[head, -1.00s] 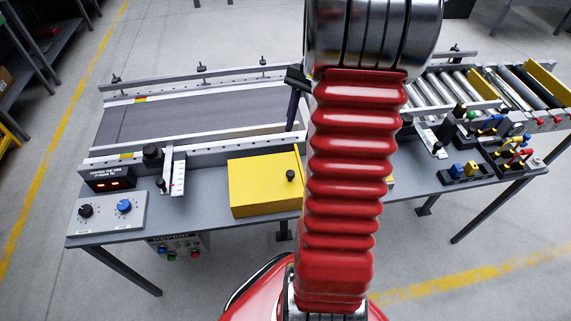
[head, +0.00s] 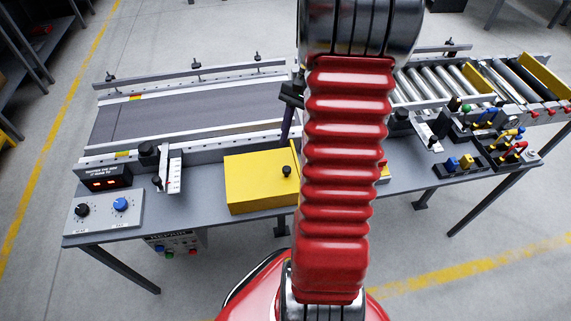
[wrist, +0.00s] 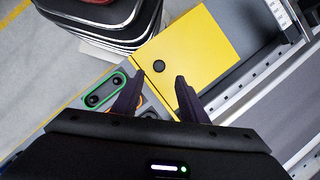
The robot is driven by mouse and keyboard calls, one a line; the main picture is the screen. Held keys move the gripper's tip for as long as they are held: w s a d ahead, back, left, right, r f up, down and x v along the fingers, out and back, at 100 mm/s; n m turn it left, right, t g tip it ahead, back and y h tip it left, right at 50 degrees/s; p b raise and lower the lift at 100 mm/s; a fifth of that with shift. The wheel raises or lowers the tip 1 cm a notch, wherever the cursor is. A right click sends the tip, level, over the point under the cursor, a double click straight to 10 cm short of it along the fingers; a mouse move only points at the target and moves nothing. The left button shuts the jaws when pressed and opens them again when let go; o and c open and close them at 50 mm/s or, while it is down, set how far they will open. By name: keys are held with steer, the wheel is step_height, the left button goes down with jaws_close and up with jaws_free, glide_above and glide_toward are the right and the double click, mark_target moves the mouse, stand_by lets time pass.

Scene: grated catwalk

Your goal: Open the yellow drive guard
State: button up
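The yellow drive guard (head: 252,183) is a box-shaped cover on the front of the grey bench, left of my arm in the head view. It looks shut, with a black knob (head: 287,171) near its right side. In the wrist view the guard (wrist: 199,50) fills the upper middle, and its knob (wrist: 159,66) shows just beyond my fingertips. My gripper (wrist: 160,78) has its two dark fingers apart with nothing between them. In the head view my arm hides most of the gripper, and only a dark part of it shows behind the guard.
A grey belt conveyor (head: 190,112) runs behind the guard. A control panel with a blue knob (head: 121,204) and a red display (head: 104,184) stand at left. A roller conveyor (head: 440,88) and trays of small coloured parts (head: 500,150) lie at right.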

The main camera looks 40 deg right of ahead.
mark_target(287, 167)
steer(key=x, duration=0.8)
steer(key=shift+f, duration=0.25)
steer(key=shift+c, duration=0.5)
jaws_close()
